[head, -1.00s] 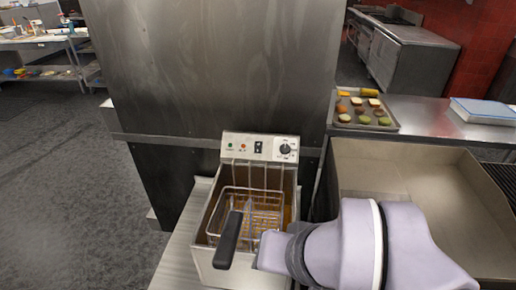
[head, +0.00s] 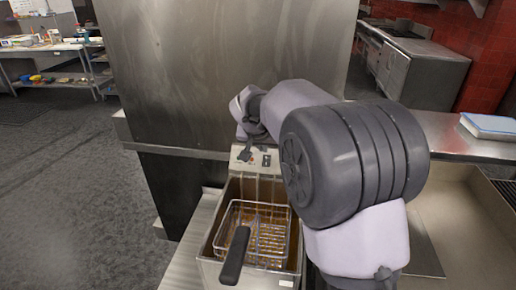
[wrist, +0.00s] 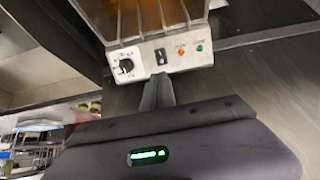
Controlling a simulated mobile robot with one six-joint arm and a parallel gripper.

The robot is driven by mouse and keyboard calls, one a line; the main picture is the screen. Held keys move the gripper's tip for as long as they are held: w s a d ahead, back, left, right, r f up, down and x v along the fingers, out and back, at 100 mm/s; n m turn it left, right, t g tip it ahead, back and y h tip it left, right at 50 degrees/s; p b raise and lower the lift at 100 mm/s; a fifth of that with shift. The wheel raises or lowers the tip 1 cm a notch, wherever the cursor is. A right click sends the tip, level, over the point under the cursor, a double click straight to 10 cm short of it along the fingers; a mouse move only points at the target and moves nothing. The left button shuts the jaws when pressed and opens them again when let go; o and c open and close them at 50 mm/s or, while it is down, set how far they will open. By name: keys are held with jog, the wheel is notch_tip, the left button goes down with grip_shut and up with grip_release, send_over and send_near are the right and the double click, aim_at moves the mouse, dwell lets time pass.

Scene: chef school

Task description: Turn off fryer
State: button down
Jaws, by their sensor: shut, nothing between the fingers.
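In the head view my gripper (head: 245,155) is at the panel's left part, and my arm hides the knob.
A tall steel panel (head: 220,75) stands directly behind the fryer. A deep empty basin (head: 445,215) lies to the right. A blue-lidded tray (head: 490,126) sits on the right-hand counter. Open floor (head: 75,190) is on the left.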

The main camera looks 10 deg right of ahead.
aim_at(267, 158)
jog(key=b+x, duration=0.2)
jog(key=x, duration=1.1)
jog(key=shift+w+r+b, duration=0.15)
jog(key=shift+r+b, duration=0.05)
jog(key=shift+b, duration=0.2)
jog(key=shift+w+d+f, duration=0.2)
jog(key=shift+w+f, duration=0.05)
jog(key=shift+w, duration=0.1)
jog(key=shift+w+f, duration=0.15)
jog(key=shift+w, duration=0.05)
jog(key=shift+w+d, duration=0.15)
jog(key=shift+w, duration=0.1)
jog(key=shift+s+f+b, duration=0.1)
jog(key=shift+f+b, duration=0.05)
jog(key=shift+b, duration=0.35)
